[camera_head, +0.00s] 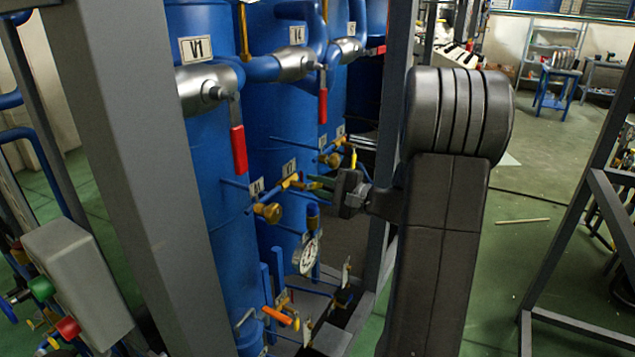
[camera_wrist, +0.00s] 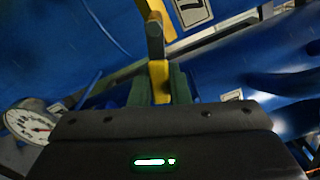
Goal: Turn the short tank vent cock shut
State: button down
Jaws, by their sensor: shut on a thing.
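My gripper (camera_head: 318,186) reaches in from the right between the blue tanks in the head view. Its green fingers (camera_wrist: 160,88) are shut on a yellow cock handle (camera_wrist: 159,75) in the wrist view. In the head view this yellow handle (camera_head: 299,184) is small and partly hidden by the fingertips, beside a white tag. A brass fitting (camera_head: 268,212) sits just to its left on a thin blue pipe. A blue tank (camera_head: 212,190) stands behind, with another (camera_head: 280,130) to its right. I cannot read whether the cock is open or shut.
A grey frame post (camera_head: 135,150) stands at the left. Red-handled valves (camera_head: 238,150) hang above the gripper. A pressure gauge (camera_head: 308,255) is below and also shows in the wrist view (camera_wrist: 30,122). An orange-handled valve (camera_head: 278,315) sits lower. Open floor (camera_head: 500,250) lies right.

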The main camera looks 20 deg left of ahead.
jog(key=m, duration=0.2)
jog(key=s+f+m, duration=0.1)
jog(key=shift+f+m, duration=0.25)
jog(key=shift+m, duration=0.15)
jog(key=shift+s+a+f+m+p, duration=0.1)
jog(key=shift+s+f+m+p, duration=0.2)
jog(key=shift+s+m+p, duration=0.95)
jog(key=shift+s+f+m+p, duration=0.1)
jog(key=shift+f+m+p, duration=0.3)
jog(key=shift+m, duration=1.6)
jog(key=shift+s+a+f+m+p, duration=0.15)
jog(key=shift+s+m+p, duration=0.45)
jog(key=shift+m+p, duration=0.75)
jog(key=shift+d+f+m+b, duration=0.1)
jog(key=shift+m+b, duration=0.25)
jog(key=shift+m, duration=0.15)
jog(key=c, duration=1.4)
grip_release()
jog(key=shift+o, duration=0.2)
jog(key=shift+d, duration=0.1)
jog(key=s+d+b, duration=0.1)
jog(key=d+b, duration=0.1)
jog(key=d, duration=1.1)
jog(key=shift+d, duration=0.3)
